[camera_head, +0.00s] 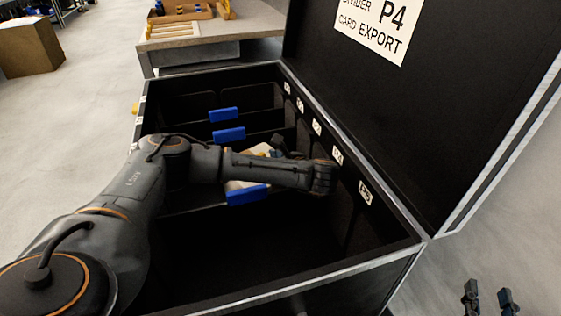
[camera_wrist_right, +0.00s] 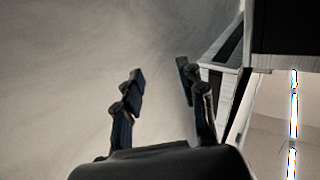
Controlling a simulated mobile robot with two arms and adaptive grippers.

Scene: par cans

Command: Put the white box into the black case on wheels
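The black case (camera_head: 345,268) stands open, with its lid raised at the right and dark dividers with blue tabs inside. A pale surface (camera_head: 236,186), likely the white box, shows inside the case between two blue tabs. It is partly covered by my left arm, so its full shape and support are hidden. My left arm reaches over the case from the left, and its gripper is mostly hidden behind the arm's end, so its fingers are unclear. My right gripper (camera_head: 489,299) is outside the case at the lower right, open and empty; its spread fingers show in the right wrist view (camera_wrist_right: 160,95).
The raised lid (camera_head: 430,120) carries a label with P4 and stands between the case and the floor at the right. A table (camera_head: 225,35) with a wooden tray is behind the case. A cardboard box (camera_head: 28,47) sits on the floor at far left.

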